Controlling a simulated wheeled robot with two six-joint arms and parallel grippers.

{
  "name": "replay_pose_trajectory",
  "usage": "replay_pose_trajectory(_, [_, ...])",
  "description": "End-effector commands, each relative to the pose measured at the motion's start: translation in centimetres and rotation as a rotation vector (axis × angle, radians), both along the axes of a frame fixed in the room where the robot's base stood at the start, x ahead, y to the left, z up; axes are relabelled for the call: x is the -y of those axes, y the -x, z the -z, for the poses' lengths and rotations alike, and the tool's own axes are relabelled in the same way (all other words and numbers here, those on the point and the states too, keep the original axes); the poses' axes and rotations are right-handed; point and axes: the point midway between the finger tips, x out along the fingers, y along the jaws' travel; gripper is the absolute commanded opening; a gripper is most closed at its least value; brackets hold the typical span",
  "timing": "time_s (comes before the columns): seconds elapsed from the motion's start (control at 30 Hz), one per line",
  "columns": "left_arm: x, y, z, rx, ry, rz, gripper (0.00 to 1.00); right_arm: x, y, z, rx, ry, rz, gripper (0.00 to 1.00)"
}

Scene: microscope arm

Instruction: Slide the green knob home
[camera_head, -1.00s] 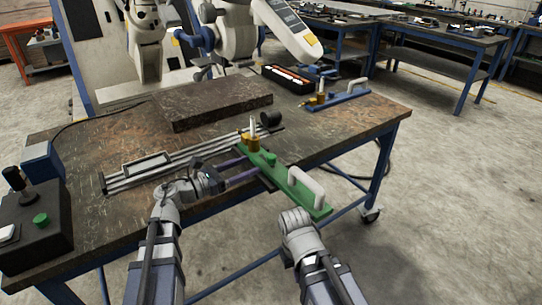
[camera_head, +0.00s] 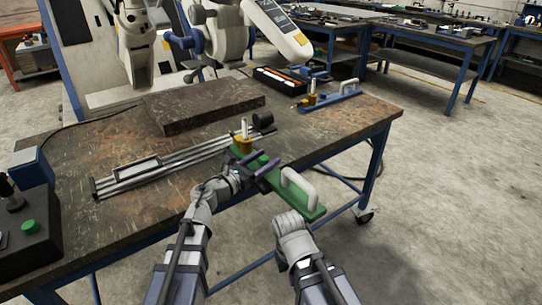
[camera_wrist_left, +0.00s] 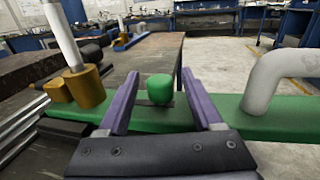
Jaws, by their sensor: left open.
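The green knob (camera_wrist_left: 160,88) stands on a green bar (camera_wrist_left: 232,112) and sits between the two purple fingers of my left gripper (camera_wrist_left: 158,95) in the left wrist view. The fingers are apart, with a gap on each side of the knob. In the head view the left gripper (camera_head: 262,168) reaches over the bar (camera_head: 306,210), and the knob (camera_head: 263,159) shows between its fingers. My right gripper (camera_head: 292,225) hangs in front of the table edge, below the white handle; its fingers cannot be made out.
A white handle (camera_head: 298,188) rises from the bar's near end. A brass block with an upright pin (camera_head: 243,143) is at its far end, by a grey rail (camera_head: 150,170). A dark plate (camera_head: 205,105) and a blue bar (camera_head: 328,100) lie farther back.

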Motion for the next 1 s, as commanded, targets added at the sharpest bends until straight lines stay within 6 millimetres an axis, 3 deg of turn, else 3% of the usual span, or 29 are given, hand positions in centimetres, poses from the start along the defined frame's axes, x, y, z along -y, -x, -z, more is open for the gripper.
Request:
replay_pose_trajectory(0.2, [1.6,-1.9,0.0,0.000,0.000,0.001,0.67,0.0,0.0,0.0,0.000,0.000,0.000,0.00])
replay_pose_trajectory(0.6, [2.0,-2.1,0.0,0.000,0.000,0.000,0.66,0.0,0.0,0.0,0.000,0.000,0.000,0.00])
replay_pose_trajectory(1.0, [1.9,-2.1,0.0,0.000,0.000,0.000,0.21,0.0,0.0,0.0,0.000,0.000,0.000,0.00])
